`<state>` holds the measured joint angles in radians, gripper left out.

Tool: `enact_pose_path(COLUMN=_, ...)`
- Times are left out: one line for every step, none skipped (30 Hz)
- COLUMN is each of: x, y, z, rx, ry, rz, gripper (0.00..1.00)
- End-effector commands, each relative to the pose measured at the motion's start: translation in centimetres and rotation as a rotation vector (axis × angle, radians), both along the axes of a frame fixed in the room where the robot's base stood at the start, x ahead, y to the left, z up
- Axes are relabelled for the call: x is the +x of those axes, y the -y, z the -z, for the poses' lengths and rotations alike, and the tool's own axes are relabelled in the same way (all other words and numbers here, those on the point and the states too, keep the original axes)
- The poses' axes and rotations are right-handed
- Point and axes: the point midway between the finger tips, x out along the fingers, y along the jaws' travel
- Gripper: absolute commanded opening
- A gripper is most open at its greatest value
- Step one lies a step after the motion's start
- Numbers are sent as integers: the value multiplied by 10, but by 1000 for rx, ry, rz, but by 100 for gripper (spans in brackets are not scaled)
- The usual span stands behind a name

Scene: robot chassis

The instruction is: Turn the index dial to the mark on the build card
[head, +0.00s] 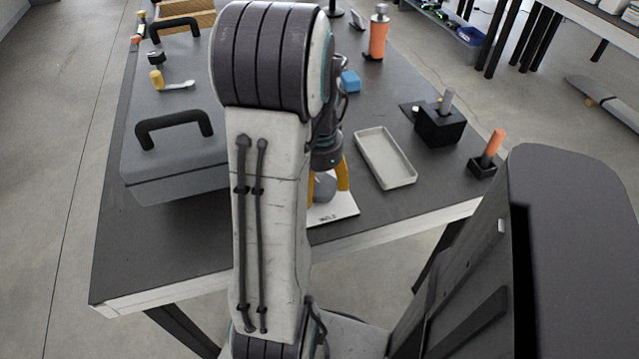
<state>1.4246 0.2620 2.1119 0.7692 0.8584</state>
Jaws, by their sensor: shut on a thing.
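My gripper (328,184) points down near the table's front edge. Its yellow fingers are shut on a grey round knob, the index dial (325,190), one finger on each side. The dial sits on a white plate (342,207) with small dark lettering that I cannot read clearly. My own arm hides the left part of the plate and some of the dial. I cannot make out the dial's pointer or marks. I cannot pick out a separate build card.
Right of the dial lie a pale tray (386,158), a black block with a grey peg (440,124) and a small black holder with an orange peg (489,153). A grey case with black handles (178,160) stands left. A blue block (350,81) lies behind.

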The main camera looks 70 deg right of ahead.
Motion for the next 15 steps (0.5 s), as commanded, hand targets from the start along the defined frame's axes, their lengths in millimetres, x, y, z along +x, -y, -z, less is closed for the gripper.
enact_pose_path(x=1, y=3, z=-3, rx=-12, ry=2, rz=32, gripper=42)
enact_pose_path(x=1, y=3, z=-3, rx=-12, ry=1, rz=50, gripper=42)
enact_pose_path(x=1, y=3, z=-3, rx=-11, ry=2, rz=74, gripper=42)
enact_pose_path(x=1, y=3, z=-3, rx=-11, ry=2, rz=90, gripper=42)
enact_pose_path(x=1, y=3, z=-3, rx=-12, ry=3, rz=106, gripper=42)
enact_pose_path(x=1, y=3, z=-3, rx=-12, ry=3, rz=125, gripper=42)
enact_pose_path(x=1, y=3, z=-3, rx=-12, ry=3, rz=138, gripper=42)
enact_pose_path(x=1, y=3, z=-3, rx=-12, ry=3, rz=150, gripper=42)
enact_pose_path(x=1, y=3, z=-3, rx=-12, ry=3, rz=164, gripper=42)
enact_pose_path(x=1, y=3, z=-3, rx=-12, ry=3, rz=173, gripper=42)
enact_pose_path(x=1, y=3, z=-3, rx=-12, ry=3, rz=183, gripper=42)
enact_pose_path(x=1, y=3, z=-3, rx=-12, ry=3, rz=193, gripper=42)
enact_pose_path(x=1, y=3, z=-3, rx=-12, ry=3, rz=199, gripper=42)
enact_pose_path(x=1, y=3, z=-3, rx=-12, ry=3, rz=204, gripper=42)
enact_pose_path(x=1, y=3, z=-3, rx=-12, ry=3, rz=211, gripper=42)
